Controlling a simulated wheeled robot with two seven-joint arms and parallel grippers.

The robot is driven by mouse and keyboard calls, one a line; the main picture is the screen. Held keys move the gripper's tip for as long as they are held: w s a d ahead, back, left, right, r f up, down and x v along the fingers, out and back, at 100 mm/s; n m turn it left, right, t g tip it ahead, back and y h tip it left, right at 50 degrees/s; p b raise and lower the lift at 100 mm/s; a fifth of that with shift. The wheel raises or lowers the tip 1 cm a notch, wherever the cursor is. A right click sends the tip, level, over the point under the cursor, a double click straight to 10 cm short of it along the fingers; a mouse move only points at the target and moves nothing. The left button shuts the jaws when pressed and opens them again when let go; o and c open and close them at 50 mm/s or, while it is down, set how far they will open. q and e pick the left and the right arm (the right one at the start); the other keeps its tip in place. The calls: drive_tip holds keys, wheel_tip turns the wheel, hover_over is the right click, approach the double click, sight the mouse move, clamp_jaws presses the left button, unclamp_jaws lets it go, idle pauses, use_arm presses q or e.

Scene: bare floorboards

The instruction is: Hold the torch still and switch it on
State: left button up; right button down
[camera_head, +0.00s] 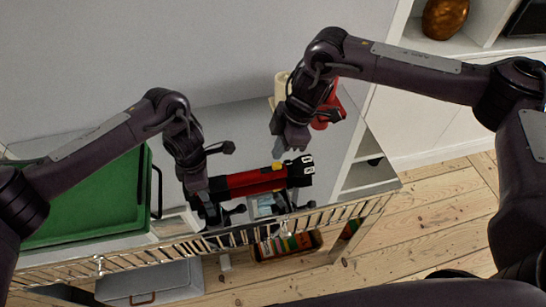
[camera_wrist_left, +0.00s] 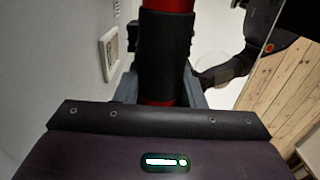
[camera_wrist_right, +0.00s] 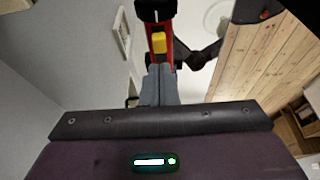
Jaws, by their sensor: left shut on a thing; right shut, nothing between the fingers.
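The torch (camera_head: 252,183) is red and black with a yellow switch (camera_head: 277,165) on its upper side. It lies roughly level above the white surface in the head view. My left gripper (camera_head: 208,200) is shut on its black left part; in the left wrist view the torch (camera_wrist_left: 166,50) stands between the fingers. My right gripper (camera_head: 279,156) is shut and empty, its fingertips right by the yellow switch. In the right wrist view the closed fingers (camera_wrist_right: 160,78) point at the switch (camera_wrist_right: 159,43); I cannot tell whether they touch it.
A green tray (camera_head: 95,200) lies at the left. A red object (camera_head: 328,108) and a cream object (camera_head: 281,86) stand behind my right wrist. A metal rail (camera_head: 190,246) runs along the front edge. Wooden floor (camera_head: 440,222) lies at the right.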

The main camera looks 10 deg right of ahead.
sight(285, 166)
use_arm(q)
drive_tip(key=shift+s, duration=0.1)
use_arm(e)
drive_tip(key=v, duration=0.5)
drive_tip(key=shift+r, duration=0.25)
use_arm(q)
drive_tip(key=shift+d, duration=0.1)
drive_tip(key=o, duration=1.2)
